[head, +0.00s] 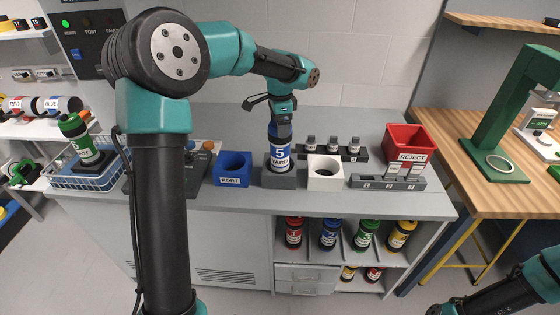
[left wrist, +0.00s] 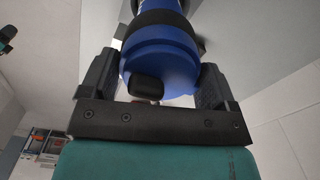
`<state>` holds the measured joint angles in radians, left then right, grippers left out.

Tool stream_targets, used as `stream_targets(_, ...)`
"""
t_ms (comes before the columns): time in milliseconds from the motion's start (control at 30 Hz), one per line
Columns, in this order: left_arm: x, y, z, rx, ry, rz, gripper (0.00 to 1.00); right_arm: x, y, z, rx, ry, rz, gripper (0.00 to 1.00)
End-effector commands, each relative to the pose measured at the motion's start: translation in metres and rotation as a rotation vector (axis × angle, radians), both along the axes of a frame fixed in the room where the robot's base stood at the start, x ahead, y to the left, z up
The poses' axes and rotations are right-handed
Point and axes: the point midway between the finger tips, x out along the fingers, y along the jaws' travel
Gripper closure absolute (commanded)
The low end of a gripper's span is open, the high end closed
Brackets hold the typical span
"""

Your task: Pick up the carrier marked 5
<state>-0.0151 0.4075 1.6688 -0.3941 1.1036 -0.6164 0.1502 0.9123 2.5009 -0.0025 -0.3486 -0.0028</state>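The carrier marked 5 (head: 280,152) is a blue cylinder with dark bands and a white label. It stands upright at the grey YARD holder (head: 271,181); I cannot tell how deep its lower end sits in it. My left gripper (head: 281,118) is at its top from above. In the left wrist view, the carrier's blue end (left wrist: 165,58) with a black knob lies between the two fingers of my left gripper (left wrist: 155,80), which press close on both sides. My right gripper (head: 437,309) is at the bottom right edge, its fingers unclear.
A blue PORT holder (head: 232,169) and a white holder (head: 325,173) flank the YARD holder. Behind is a rack with small bottles (head: 333,149). A red REJECT bin (head: 408,141) stands right. A green-banded carrier (head: 84,143) is in a wire basket (head: 78,181) at left. Several carriers are on the shelf below.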

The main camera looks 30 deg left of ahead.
Motion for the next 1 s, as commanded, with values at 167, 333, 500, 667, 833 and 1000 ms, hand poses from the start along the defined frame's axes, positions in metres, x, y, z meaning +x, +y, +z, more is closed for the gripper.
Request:
stream_targets(167, 0.000, 0.000, 0.000, 0.000, 0.000, 0.000, 0.35, 0.000, 0.000, 0.000, 0.000, 0.000, 0.000, 0.58)
stream_targets(333, 0.000, 0.000, 0.000, 0.000, 0.000, 0.000, 0.52, 0.000, 0.000, 0.000, 0.000, 0.000, 0.000, 0.58)
stream_targets(500, 0.000, 0.000, 0.001, 0.000, -0.001, 0.000, 0.65, 0.000, 0.000, 0.000, 0.000, 0.000, 0.000, 0.58)
stream_targets(667, 0.000, 0.000, 0.001, 0.000, -0.001, 0.000, 0.65, 0.000, 0.000, 0.000, 0.000, 0.000, 0.000, 0.58)
stream_targets(833, 0.000, 0.000, 0.007, 0.000, -0.001, 0.000, 0.65, 0.000, 0.000, 0.000, 0.000, 0.000, 0.000, 0.58)
stream_targets(1000, 0.000, 0.000, 0.029, 0.001, -0.005, 0.000, 0.65, 0.000, 0.000, 0.000, 0.000, 0.000, 0.000, 0.58)
